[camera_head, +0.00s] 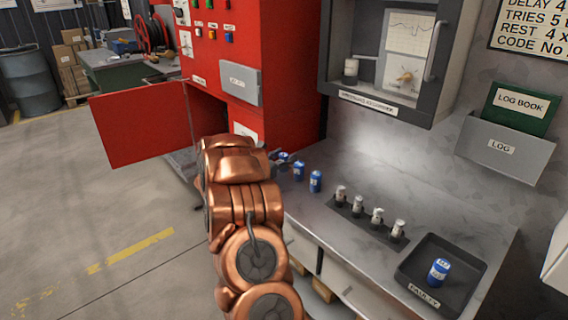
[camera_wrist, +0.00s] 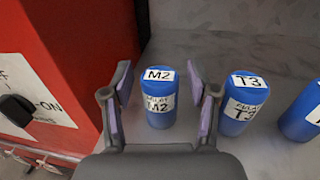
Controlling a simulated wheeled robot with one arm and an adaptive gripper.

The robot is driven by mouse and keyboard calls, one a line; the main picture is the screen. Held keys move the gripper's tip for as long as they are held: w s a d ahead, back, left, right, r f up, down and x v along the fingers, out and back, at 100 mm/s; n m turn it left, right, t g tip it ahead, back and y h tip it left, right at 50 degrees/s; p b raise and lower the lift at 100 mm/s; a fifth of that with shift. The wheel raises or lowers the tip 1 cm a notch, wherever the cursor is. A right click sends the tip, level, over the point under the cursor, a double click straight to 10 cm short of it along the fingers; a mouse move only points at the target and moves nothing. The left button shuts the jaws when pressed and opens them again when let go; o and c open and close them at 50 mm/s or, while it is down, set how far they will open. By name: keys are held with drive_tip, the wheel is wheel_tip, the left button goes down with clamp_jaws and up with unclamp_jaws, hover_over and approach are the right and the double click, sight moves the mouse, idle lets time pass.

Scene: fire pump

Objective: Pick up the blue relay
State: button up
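Several blue cylindrical relays are in view. One marked M2 (camera_wrist: 160,97) stands upright between the two fingers of my gripper (camera_wrist: 160,105), which is open, with a gap visible on each side of the relay. A second, marked T3 (camera_wrist: 244,104), stands just right of the right finger. A third blue relay (camera_wrist: 303,112) is cut off at the right edge of the wrist view. In the head view, my gripper (camera_head: 283,156) is partly hidden behind my copper arm, at the left end of the relay row. Another blue relay (camera_head: 438,271) sits in the tray.
The black tray labelled FAULTY (camera_head: 410,272) is at the bench's front right. Several small white-topped parts (camera_head: 377,216) stand in a dark strip on the grey bench (camera_head: 335,154). The red cabinet (camera_head: 275,70) rises close left of my gripper, its door (camera_head: 140,125) open.

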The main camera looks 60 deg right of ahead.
sight(282, 155)
clamp_jaws()
drive_tip(key=shift+r, duration=0.1)
idle(0.3)
drive_tip(key=shift+r, duration=0.6)
drive_tip(key=shift+w+a+r, duration=0.15)
drive_tip(key=shift+a+r, duration=0.05)
drive_tip(key=shift+r, duration=0.4)
drive_tip(key=shift+w+a+r, duration=0.1)
drive_tip(key=shift+a+r, duration=0.1)
drive_tip(key=shift+r, duration=0.35)
drive_tip(key=w+a+r+b, duration=0.1)
drive_tip(key=w+a, duration=0.4)
drive_tip(key=a, duration=0.9)
drive_tip(key=shift+w+r, duration=0.15)
drive_tip(key=shift+w, duration=0.05)
